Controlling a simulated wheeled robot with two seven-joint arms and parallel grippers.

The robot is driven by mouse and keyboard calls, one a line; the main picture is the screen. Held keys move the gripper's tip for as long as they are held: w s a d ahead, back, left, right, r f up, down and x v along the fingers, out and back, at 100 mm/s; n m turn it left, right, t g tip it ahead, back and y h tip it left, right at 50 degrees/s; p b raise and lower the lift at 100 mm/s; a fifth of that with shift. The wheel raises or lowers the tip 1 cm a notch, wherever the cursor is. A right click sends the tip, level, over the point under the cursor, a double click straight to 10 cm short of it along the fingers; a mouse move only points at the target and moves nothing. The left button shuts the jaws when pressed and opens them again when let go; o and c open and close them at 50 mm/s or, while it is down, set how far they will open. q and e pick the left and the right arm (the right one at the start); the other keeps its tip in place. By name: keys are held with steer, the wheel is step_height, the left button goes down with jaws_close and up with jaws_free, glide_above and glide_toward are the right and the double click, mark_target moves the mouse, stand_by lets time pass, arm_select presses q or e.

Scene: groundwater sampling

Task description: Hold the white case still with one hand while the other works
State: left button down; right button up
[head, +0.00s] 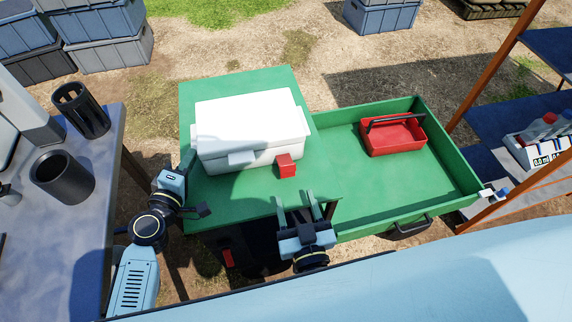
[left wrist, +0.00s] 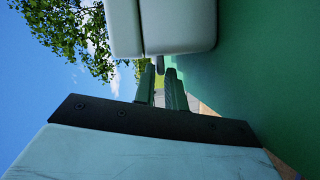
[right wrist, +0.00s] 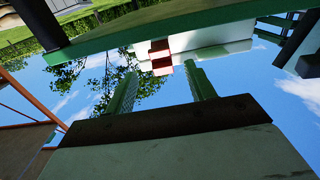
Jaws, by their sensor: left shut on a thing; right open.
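The white case (head: 250,125) sits closed on the green tabletop (head: 240,200), with a pale latch-like part on its front. It also shows at the top of the left wrist view (left wrist: 175,25). My left gripper (head: 188,160) is at the case's left front corner. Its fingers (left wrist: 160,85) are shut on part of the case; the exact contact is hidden. My right gripper (head: 320,202) is open and empty at the table's front edge, apart from the case. A small red block (head: 286,166) is against the case's front right; it also shows in the right wrist view (right wrist: 160,62).
A grey table (head: 100,185) with black cylindrical holders (head: 62,178) stands left. Shelving with bottles (head: 545,125) stands right. The tabletop before the case is clear.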

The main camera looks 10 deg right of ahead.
mark_target(288, 174)
steer(key=w, duration=1)
steer(key=shift+w+d, duration=0.1)
steer(key=c, duration=1)
steer(key=shift+r+g, duration=0.25)
steer(key=shift+g, duration=0.45)
